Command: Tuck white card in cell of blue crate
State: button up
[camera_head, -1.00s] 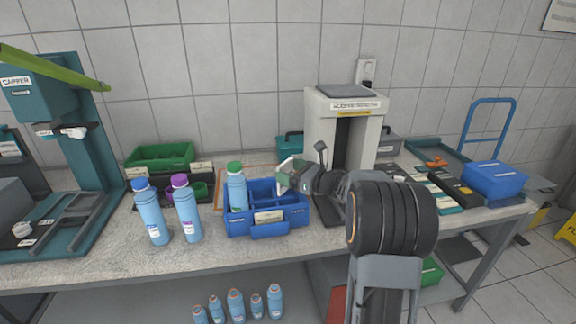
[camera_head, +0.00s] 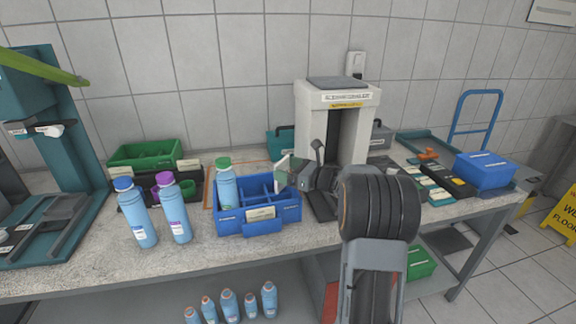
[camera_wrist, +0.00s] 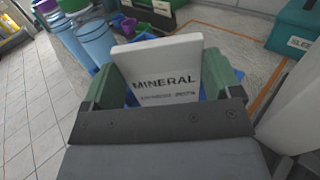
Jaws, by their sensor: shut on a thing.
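The blue crate (camera_head: 240,222) stands on the bench, divided into cells. A blue bottle with a green cap (camera_head: 226,186) stands in its left part, and a pale label sits on its front. My gripper (camera_head: 284,172) is at the crate's right back side, above it. In the wrist view my gripper (camera_wrist: 165,88) is shut on the white card (camera_wrist: 160,70), which reads "MINERAL" and stands upright between the green fingers. The card's edge shows as a pale sliver in the head view (camera_head: 281,163). The card hides most of the crate in the wrist view.
Two blue bottles, one blue-capped (camera_head: 134,213) and one purple-capped (camera_head: 174,208), stand left of the crate. A green bin (camera_head: 146,153) is behind them. A grey-white machine (camera_head: 333,105) stands behind my arm. A blue box (camera_head: 486,170) is at the right.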

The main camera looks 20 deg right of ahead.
jog(key=shift+f, duration=1.45)
jog(key=shift+f, duration=0.1)
jog(key=shift+s+d+b, duration=0.15)
jog(key=shift+b, duration=0.75)
jog(key=shift+f+b, duration=0.75)
jog(key=shift+b, duration=0.35)
dwell(0.6)
jog(key=shift+r+b, duration=0.3)
jog(key=shift+b, duration=0.25)
dwell(1.0)
jog(key=o, duration=0.7)
jog(key=shift+r, duration=0.1)
jog(key=shift+r+p, duration=0.45)
jog(key=shift+r, duration=2.9)
